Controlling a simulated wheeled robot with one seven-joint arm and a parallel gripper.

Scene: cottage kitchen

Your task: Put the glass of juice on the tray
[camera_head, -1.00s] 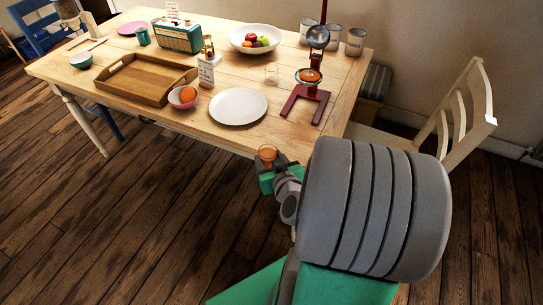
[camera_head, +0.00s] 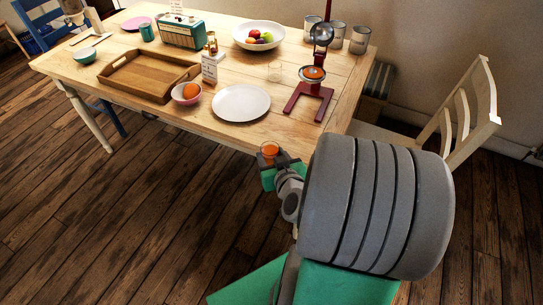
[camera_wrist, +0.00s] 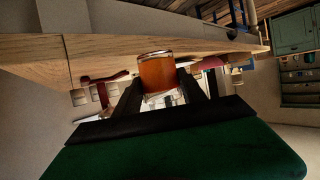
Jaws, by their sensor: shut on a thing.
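A small glass of orange juice (camera_head: 269,149) is held upright in my gripper (camera_head: 277,160), just off the table's front edge. In the wrist view the glass (camera_wrist: 157,74) sits between the two dark fingers of my gripper (camera_wrist: 160,97), which are shut on it. The wooden tray (camera_head: 132,89) lies on the left part of the table, up and left of my gripper. The tray looks empty, with raised sides and handle cut-outs.
On the wooden table (camera_head: 325,128), a white plate (camera_head: 241,103) and a pink bowl with an orange (camera_head: 186,93) stand between my gripper and the tray. A small sign (camera_head: 209,69), a red juice press (camera_head: 308,103), an empty glass (camera_head: 274,72) and a fruit bowl (camera_head: 258,36) stand nearby.

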